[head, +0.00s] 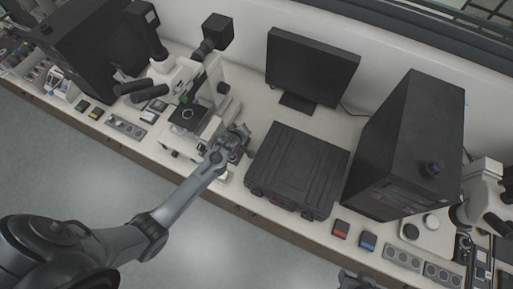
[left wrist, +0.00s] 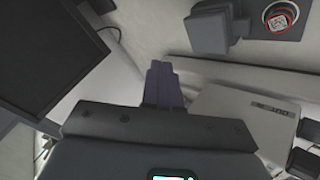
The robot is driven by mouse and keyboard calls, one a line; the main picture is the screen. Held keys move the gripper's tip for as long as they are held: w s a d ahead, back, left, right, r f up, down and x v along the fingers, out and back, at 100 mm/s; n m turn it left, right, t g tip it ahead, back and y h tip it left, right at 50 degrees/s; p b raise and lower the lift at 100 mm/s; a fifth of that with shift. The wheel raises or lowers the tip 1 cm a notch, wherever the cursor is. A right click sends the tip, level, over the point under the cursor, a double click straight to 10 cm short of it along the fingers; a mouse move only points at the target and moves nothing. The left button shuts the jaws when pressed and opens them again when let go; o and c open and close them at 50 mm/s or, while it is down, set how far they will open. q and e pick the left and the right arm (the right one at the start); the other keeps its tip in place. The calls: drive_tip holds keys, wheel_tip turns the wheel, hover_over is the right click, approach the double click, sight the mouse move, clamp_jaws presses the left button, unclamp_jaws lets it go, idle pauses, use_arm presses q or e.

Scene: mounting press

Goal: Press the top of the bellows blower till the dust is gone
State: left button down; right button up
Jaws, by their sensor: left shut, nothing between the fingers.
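My left gripper (head: 238,140) is over the bench between the left microscope and a black case. Its fingers are shut and empty, and they show as a dark purple-grey pair in the left wrist view (left wrist: 162,82). A small red patch shows beside the gripper in the head view, partly hidden by it. I cannot make out the bellows blower for certain, and no dust can be told. Part of my right arm's end (head: 357,281) shows at the bottom edge of the head view; its fingers are not clear.
The microscope (head: 190,95) stands left of my gripper, and the ridged black case (head: 298,170) right of it. A monitor (head: 310,65) and a tall black cabinet (head: 408,145) stand farther right. A pale box marked OUT (left wrist: 235,120) and a red-ringed round part (left wrist: 281,19) show near the fingers.

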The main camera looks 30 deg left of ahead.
use_arm(q)
drive_tip(key=a, duration=0.1)
drive_tip(key=a+r, duration=0.1)
drive_tip(key=a, duration=0.1)
drive_tip(key=shift+w+r, duration=0.15)
drive_tip(key=shift+w, duration=0.2)
use_arm(e)
drive_tip(key=shift+w+a+r, duration=0.1)
drive_tip(key=shift+w+a, duration=0.05)
drive_tip(key=shift+a, duration=0.3)
use_arm(q)
drive_tip(key=shift+a, duration=0.1)
wheel_tip(320, 180, down, 6)
drive_tip(key=b, duration=0.6)
drive_tip(key=shift+f, duration=0.2)
drive_tip(key=shift+f+b, duration=0.9)
drive_tip(key=shift+f, duration=0.35)
use_arm(e)
wheel_tip(320, 180, down, 8)
drive_tip(key=shift+d, duration=0.2)
drive_tip(key=shift+a, duration=0.15)
